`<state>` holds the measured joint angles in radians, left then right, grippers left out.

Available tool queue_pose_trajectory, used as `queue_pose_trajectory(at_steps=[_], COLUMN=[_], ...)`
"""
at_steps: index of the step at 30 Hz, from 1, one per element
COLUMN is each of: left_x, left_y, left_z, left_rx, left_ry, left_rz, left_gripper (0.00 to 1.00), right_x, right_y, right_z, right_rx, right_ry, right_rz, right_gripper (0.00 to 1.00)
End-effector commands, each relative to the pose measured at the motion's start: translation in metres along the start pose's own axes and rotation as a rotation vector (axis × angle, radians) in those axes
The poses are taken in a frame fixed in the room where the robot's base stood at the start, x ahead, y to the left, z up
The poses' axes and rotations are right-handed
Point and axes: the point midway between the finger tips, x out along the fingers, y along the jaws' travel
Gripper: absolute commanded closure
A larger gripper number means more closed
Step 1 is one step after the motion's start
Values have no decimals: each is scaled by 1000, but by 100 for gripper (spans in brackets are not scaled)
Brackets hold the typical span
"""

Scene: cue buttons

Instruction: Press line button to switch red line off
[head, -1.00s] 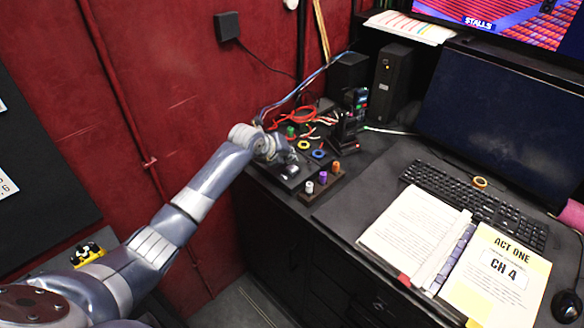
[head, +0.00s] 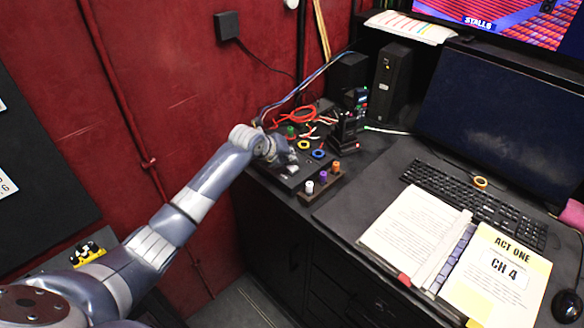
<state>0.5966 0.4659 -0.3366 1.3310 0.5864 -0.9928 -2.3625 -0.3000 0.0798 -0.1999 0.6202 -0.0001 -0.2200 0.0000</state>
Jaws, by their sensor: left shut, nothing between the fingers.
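A dark cue panel (head: 294,182) sits at the left end of the black desk. My left gripper (head: 290,160) is over its left side, shut, with nothing seen in it. A pale button or light (head: 292,169) shows just below the fingertips; I cannot tell whether they touch it. A yellow ring (head: 303,145), a blue ring (head: 318,154) and a green knob (head: 291,131) are beside the gripper on the panel. The gripper and wrist hide part of the panel. I cannot make out which button is the line button, nor a lit red line. My right gripper is not in view.
White, purple and orange caps (head: 323,178) stand at the panel's front. A radio (head: 349,125) and red cables (head: 298,117) are behind it. The keyboard (head: 470,201), open binder (head: 415,232) and monitor (head: 505,115) are to the right. The red wall (head: 190,90) is close on the left.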

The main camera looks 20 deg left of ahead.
Motion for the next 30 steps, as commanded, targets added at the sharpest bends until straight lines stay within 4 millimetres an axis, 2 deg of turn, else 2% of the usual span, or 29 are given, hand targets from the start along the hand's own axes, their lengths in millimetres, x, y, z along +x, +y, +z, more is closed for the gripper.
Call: queue_pose_trajectory(at_steps=[30], left_x=[7], left_y=[6], left_z=[-6], left_rx=[-1], left_ry=[0], left_rz=[1], left_gripper=[100], right_x=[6], right_y=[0], right_z=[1], right_rx=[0], right_ry=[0], right_rz=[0], right_gripper=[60])
